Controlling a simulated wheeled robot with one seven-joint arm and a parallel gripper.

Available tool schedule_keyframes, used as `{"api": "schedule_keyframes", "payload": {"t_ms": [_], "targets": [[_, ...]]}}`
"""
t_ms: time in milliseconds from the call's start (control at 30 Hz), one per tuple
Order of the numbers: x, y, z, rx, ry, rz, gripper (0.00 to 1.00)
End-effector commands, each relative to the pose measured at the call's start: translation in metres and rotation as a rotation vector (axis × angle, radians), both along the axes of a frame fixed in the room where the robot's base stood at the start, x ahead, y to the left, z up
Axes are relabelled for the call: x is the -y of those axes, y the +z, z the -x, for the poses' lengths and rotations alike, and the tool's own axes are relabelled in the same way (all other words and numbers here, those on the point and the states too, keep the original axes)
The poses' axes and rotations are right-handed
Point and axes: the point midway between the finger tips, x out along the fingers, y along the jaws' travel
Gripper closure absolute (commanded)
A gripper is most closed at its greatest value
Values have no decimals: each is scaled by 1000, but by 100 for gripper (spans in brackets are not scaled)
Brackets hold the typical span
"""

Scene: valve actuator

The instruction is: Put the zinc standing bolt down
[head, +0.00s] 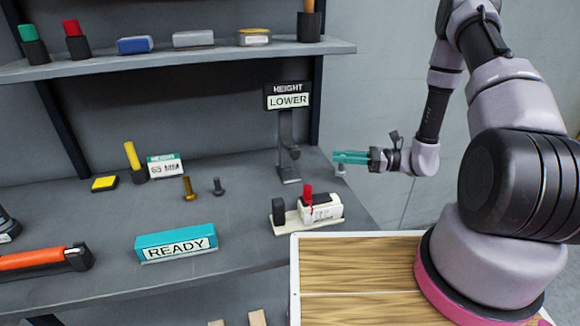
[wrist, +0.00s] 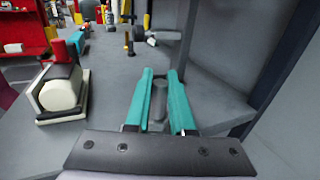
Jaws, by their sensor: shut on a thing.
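My gripper (head: 352,157) is shut on a pale grey zinc bolt (head: 340,169), which hangs upright below the fingertips near the right end of the bench (head: 240,225). In the wrist view the bolt (wrist: 158,104) is between the teal fingers of my gripper (wrist: 160,90), over grey bench surface. I cannot tell whether its lower end touches the bench. A brass bolt (head: 189,188) and a dark bolt (head: 218,186) stand upright on the bench, well left of my gripper.
A height stand with a LOWER sign (head: 288,101) is just left of my gripper. The white valve actuator (head: 320,208) with a red knob sits in front of it. A teal READY block (head: 176,243) lies further left. A shelf (head: 180,58) with small items is above.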

Motion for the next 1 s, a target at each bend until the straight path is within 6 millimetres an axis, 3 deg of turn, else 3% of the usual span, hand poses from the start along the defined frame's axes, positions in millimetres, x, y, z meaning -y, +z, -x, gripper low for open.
{"api": "schedule_keyframes", "payload": {"t_ms": [200,400,633,833,1000], "targets": [[-62,0,-5,0,6,0,100],[-103,0,-11,0,1,0,100],[-122,0,-13,0,0,0,100],[-157,0,-17,1,1,0,100],[-155,-15,-18,-2,-4,0,100]]}}
